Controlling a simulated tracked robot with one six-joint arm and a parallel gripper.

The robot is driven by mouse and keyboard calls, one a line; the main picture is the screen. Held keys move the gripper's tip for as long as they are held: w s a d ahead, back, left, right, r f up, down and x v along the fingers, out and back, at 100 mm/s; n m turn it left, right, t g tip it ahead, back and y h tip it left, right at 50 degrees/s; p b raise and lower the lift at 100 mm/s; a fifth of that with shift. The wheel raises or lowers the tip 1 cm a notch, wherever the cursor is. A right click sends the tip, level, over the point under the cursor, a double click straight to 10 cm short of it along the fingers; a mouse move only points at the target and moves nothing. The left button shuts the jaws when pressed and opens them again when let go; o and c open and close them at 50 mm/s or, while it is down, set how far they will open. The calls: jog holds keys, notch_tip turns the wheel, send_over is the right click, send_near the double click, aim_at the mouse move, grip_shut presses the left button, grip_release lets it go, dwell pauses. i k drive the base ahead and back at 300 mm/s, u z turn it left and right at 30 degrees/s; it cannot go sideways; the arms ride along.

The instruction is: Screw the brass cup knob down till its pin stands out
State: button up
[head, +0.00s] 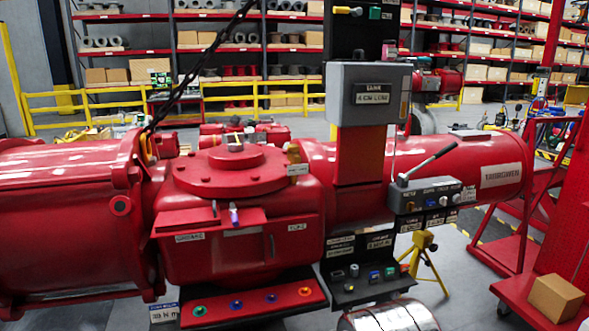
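A small brass-coloured fitting (294,152) stands at the right rim of the red actuator housing's round top cover (230,170), beside a small white tag. It may be the brass cup knob, but it is too small to be sure. No pin can be made out on it. My gripper does not show in the head view.
A black upright panel (345,255) with a grey box (368,94) and small knobs stands right of the housing. A grey lever unit (430,190) juts out beside it. A red cart with a cardboard box (556,298) is at lower right. Yellow rails (265,98) and shelves stand behind.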

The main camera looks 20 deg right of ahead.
aim_at(293, 148)
jog(key=k, duration=0.65)
jog(key=u, duration=0.35)
jog(key=i, duration=1.7)
jog(key=u, duration=0.2)
